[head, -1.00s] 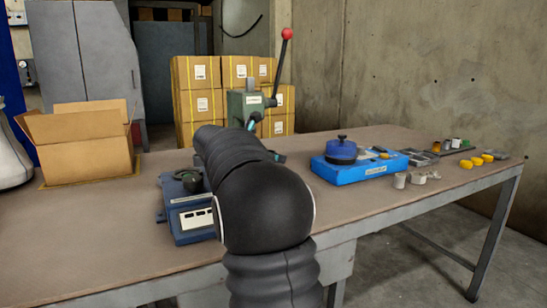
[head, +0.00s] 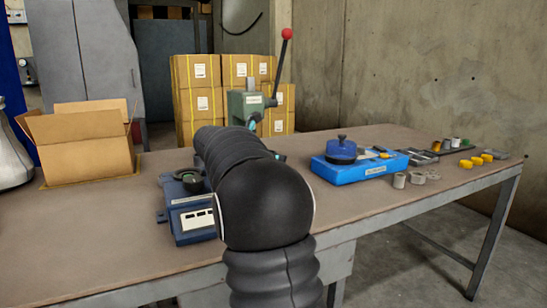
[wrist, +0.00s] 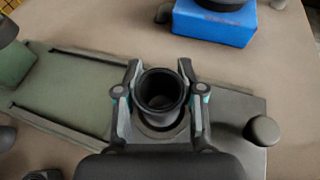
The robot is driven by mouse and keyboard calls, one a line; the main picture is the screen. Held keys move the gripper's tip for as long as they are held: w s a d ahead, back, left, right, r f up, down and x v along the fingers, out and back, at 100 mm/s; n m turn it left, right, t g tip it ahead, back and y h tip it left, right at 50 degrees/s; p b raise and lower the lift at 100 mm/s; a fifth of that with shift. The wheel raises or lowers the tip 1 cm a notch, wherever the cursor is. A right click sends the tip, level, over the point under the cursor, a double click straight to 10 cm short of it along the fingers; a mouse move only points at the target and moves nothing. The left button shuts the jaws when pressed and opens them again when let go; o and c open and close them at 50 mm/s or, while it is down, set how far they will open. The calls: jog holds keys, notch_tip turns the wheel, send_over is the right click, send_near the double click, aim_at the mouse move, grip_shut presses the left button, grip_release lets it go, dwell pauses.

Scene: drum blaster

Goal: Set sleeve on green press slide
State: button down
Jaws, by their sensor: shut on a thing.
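My gripper (wrist: 160,95) is shut on a dark, hollow sleeve (wrist: 160,88) in the wrist view, with one finger on each side. The sleeve looks upright, its open mouth facing the camera. Below it is the dark plate of the press slide (wrist: 235,112), with a round seat edge partly showing around the sleeve's lower side. I cannot tell whether the sleeve touches the seat. The green press (head: 245,104), with a red-knobbed lever, stands behind my arm in the head view. Its green base (wrist: 62,88) lies left of the sleeve in the wrist view. My arm hides the sleeve and slide in the head view.
A blue tray (head: 350,172) holds a blue lidded pot (head: 341,149). A blue device (head: 186,222) stands left of my arm. Grey parts (head: 418,177) and yellow parts (head: 474,162) lie at the right. An open carton (head: 88,152) stands at the left. A dark knob (wrist: 262,131) rises at the slide's right end.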

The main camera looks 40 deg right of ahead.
jog(key=shift+f+b, duration=0.3)
jog(key=shift+f, duration=0.3)
jog(key=c, duration=1)
grip_release()
jog(key=shift+a, duration=0.1)
jog(key=shift+p+v, duration=2.3)
jog(key=shift+v, duration=3.15)
jog(key=shift+s, duration=0.15)
